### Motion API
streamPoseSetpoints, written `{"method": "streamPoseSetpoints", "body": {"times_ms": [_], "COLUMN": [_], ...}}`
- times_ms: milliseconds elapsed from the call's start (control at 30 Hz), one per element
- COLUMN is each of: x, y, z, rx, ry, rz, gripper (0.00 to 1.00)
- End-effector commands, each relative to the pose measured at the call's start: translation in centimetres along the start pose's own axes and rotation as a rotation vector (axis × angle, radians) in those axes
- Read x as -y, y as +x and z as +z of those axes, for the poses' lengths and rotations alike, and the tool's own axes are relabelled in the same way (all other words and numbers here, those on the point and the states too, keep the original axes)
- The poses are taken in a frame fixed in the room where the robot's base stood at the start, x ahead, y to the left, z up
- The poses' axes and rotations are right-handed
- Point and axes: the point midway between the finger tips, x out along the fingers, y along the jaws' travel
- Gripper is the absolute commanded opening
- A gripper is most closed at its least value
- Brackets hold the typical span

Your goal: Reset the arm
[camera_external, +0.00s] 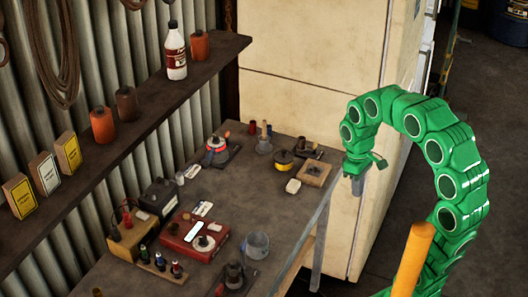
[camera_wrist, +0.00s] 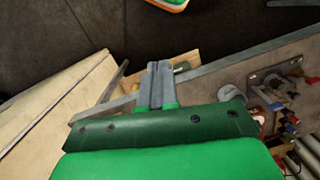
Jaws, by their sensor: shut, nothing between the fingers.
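My green arm (camera_external: 450,160) rises at the right in the external view and curls over to the left. My gripper (camera_external: 357,185) hangs pointing down beside the right edge of the workbench (camera_external: 225,190), apart from it and from the items on it. In the wrist view my gripper (camera_wrist: 155,66) shows two grey fingers side by side, touching, with nothing between them. Beyond the fingers lie part of a wooden piece and the bench edge.
A cream cabinet (camera_external: 300,90) stands behind the bench. A red case (camera_external: 190,235), a clear cup (camera_external: 257,245), a yellow-and-black round item (camera_external: 284,161) and a wooden block (camera_external: 314,172) sit on the bench. A wall shelf (camera_external: 150,115) holds bottles and boxes. Dark floor (camera_external: 490,110) is open at right.

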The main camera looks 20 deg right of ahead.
Motion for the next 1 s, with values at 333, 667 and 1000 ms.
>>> {"method": "streamPoseSetpoints", "body": {"times_ms": [333, 667, 1000], "x": [0.9, 2.4, 2.6], "y": [4.0, 7.5, 8.0], "z": [8.4, 13.4, 14.0], "rx": [-0.007, -0.005, -0.006], "ry": [0.328, 0.552, 0.582], "rz": [-0.018, -0.032, -0.033], "gripper": [0.0, 0.0, 0.0]}}
